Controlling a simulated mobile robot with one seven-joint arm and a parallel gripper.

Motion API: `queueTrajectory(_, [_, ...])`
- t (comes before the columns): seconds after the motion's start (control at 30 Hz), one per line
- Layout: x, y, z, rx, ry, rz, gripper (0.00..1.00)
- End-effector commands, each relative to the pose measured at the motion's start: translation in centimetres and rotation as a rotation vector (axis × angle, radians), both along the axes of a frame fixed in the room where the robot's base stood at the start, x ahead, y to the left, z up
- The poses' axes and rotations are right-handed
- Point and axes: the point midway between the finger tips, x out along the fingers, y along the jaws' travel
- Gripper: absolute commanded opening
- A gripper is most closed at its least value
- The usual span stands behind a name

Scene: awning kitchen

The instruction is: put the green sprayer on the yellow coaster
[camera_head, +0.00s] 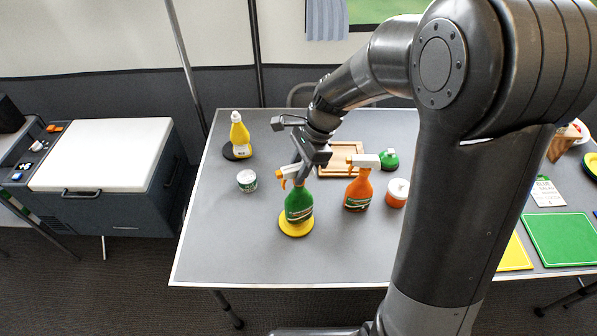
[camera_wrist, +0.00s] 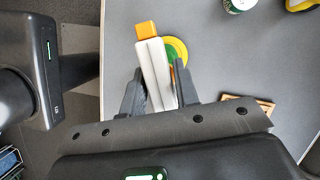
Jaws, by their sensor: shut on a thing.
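The green sprayer (camera_head: 299,205) has a white and orange head and stands upright in the head view. Its base appears to be over the yellow coaster (camera_head: 296,229), whose rim shows around the bottle; I cannot tell whether they touch. My gripper (camera_head: 304,165) is at the sprayer's head from above. In the wrist view my gripper (camera_wrist: 160,92) has one finger on each side of the white and orange sprayer head (camera_wrist: 152,60), shut on it. The yellow coaster (camera_wrist: 180,48) shows partly behind the head there.
An orange sprayer (camera_head: 358,190) stands close at the right, with an orange jar (camera_head: 397,192) beyond it. A small white and green jar (camera_head: 247,181) is at the left. A yellow bottle (camera_head: 240,137) stands on a dark coaster. The table's front left is clear.

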Motion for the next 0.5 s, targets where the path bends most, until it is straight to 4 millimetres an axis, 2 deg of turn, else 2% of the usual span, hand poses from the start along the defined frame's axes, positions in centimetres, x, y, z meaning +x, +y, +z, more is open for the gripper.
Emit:
queueTrajectory(0.1, [0.0, 0.0, -1.3, 0.0, 0.0, -0.001, 0.0])
queueTrajectory(0.47, [0.01, -0.01, -1.63, 0.0, 0.0, 0.0, 0.0])
queueTrajectory(0.5, [-0.01, -0.03, -1.61, 0.0, 0.0, 0.0, 0.31])
